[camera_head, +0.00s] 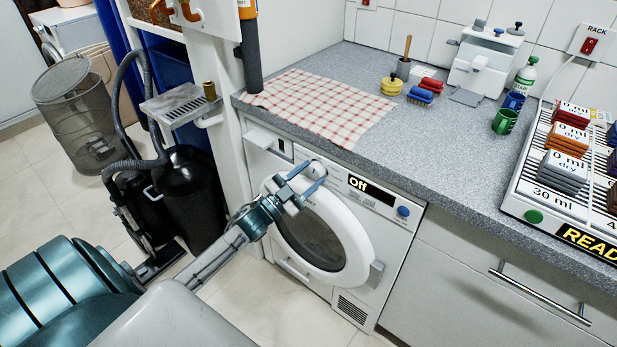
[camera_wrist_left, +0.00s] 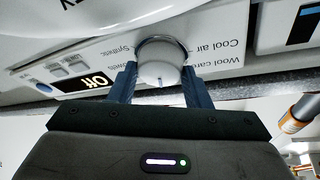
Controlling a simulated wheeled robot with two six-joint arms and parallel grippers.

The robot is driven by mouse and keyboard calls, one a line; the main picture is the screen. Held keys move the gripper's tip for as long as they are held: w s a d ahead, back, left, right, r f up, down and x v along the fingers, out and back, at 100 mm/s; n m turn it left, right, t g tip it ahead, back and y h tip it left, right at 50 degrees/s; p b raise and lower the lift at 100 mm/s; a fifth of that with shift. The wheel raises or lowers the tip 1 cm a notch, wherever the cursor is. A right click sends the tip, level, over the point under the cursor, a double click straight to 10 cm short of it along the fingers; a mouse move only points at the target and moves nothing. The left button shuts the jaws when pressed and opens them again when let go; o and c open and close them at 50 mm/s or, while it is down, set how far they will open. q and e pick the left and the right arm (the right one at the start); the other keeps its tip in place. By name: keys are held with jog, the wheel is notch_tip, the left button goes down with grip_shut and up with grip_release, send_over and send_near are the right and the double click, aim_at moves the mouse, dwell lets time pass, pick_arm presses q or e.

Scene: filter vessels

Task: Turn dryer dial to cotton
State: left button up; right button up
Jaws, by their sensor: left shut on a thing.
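The white dryer (camera_head: 385,240) stands under the grey counter, with its round door closed. My left gripper (camera_head: 313,179) is at the dryer's front panel, shut on the dial (camera_head: 316,168). In the left wrist view the round white dial (camera_wrist_left: 162,62) sits between the two blue fingers of my left gripper (camera_wrist_left: 160,82). A small mark shows on the dial's edge. I see no cotton label. My right gripper is not in view.
A blue button (camera_head: 403,211) is right of the display. A checked cloth (camera_head: 320,105) lies on the counter above. A drying rack unit (camera_head: 540,205) stands at the right. A black vacuum cleaner (camera_head: 185,185) and a mesh basket (camera_head: 75,110) are on the floor at left.

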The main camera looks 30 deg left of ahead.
pick_arm(q)
jog(key=shift+m+g+h, duration=0.3)
jog(key=shift+m, duration=0.3)
jog(key=m+g+p, duration=0.1)
jog(key=m, duration=0.1)
jog(key=m+h+p, duration=0.1)
jog(key=m, duration=0.2)
jog(key=shift+a+r+g, duration=0.1)
jog(key=shift+r+g, duration=0.05)
jog(key=shift+g, duration=0.25)
jog(key=shift+m, duration=0.5)
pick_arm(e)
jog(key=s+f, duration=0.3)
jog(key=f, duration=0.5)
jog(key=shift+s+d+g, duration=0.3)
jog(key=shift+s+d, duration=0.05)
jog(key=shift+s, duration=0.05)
pick_arm(q)
jog(key=o, duration=1)
